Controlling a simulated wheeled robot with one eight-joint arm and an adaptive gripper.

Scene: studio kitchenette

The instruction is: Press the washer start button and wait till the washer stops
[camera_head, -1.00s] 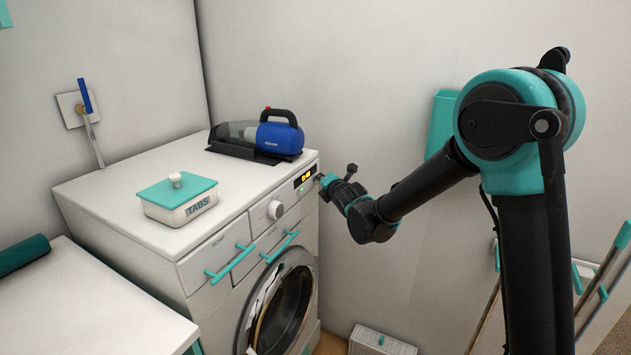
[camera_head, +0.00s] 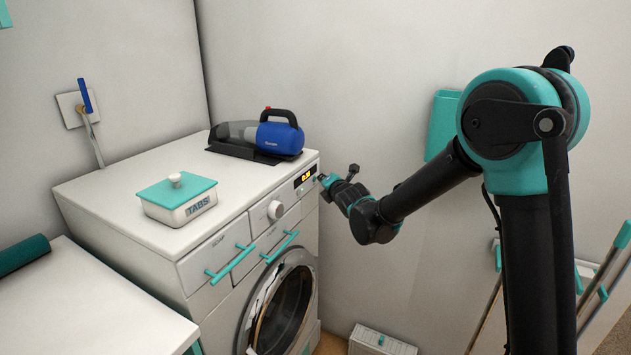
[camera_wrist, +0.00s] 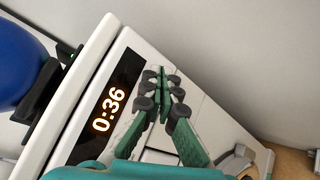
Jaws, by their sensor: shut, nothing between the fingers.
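The white washer (camera_head: 110,200) stands against the wall, with a round door (camera_head: 285,310) that has a dark window and a silver ring. Its front panel carries a knob (camera_head: 275,210) and a lit display (camera_head: 305,178). In the wrist view the display (camera_wrist: 108,108) reads 0:36 in orange digits. My gripper (camera_wrist: 162,78) is shut and empty, its fingertips at the panel just beside the display. In the head view my gripper (camera_head: 322,180) is at the panel's right end. The start button is hidden, and I cannot tell whether the fingertips touch the panel.
A blue handheld vacuum (camera_head: 278,137) sits in a dark tray on the washer top. A white TABS box (camera_head: 180,210) with a teal lid is also there. A white counter (camera_head: 90,310) is at lower left. A small white box (camera_head: 382,342) lies on the floor.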

